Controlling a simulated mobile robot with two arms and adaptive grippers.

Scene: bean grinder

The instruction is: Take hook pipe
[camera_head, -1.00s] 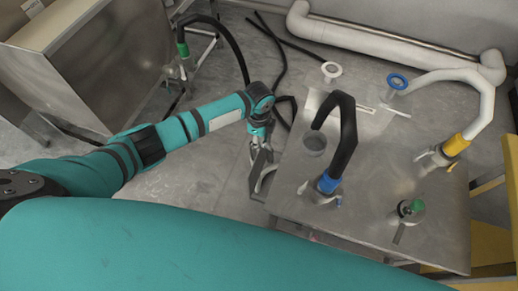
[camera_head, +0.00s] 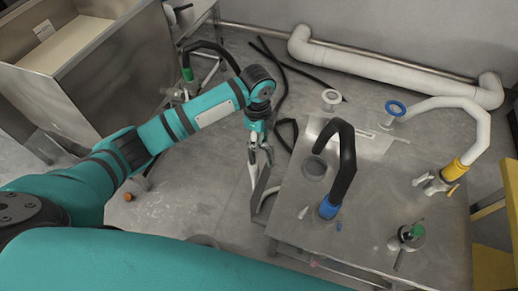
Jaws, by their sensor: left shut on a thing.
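My left gripper (camera_head: 261,157) is at the left edge of the metal table (camera_head: 300,232), pointing down. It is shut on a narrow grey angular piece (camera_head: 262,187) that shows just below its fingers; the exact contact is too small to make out. A black hooked pipe (camera_head: 347,150) with a blue collar (camera_head: 328,208) stands on the table, arching over, apart from the gripper. A white hooked pipe (camera_head: 484,125) with a yellow collar (camera_head: 455,170) stands at the right. Another black pipe (camera_head: 222,52) with a green collar (camera_head: 187,75) is at the back left. My right gripper is out of view.
A metal sink unit (camera_head: 105,70) stands at the left. Black hoses (camera_head: 281,88) lie on the floor behind the gripper. A thick white pipe (camera_head: 390,72) runs along the back wall. A green-topped fitting (camera_head: 416,230) and a blue ring (camera_head: 396,107) are on the table.

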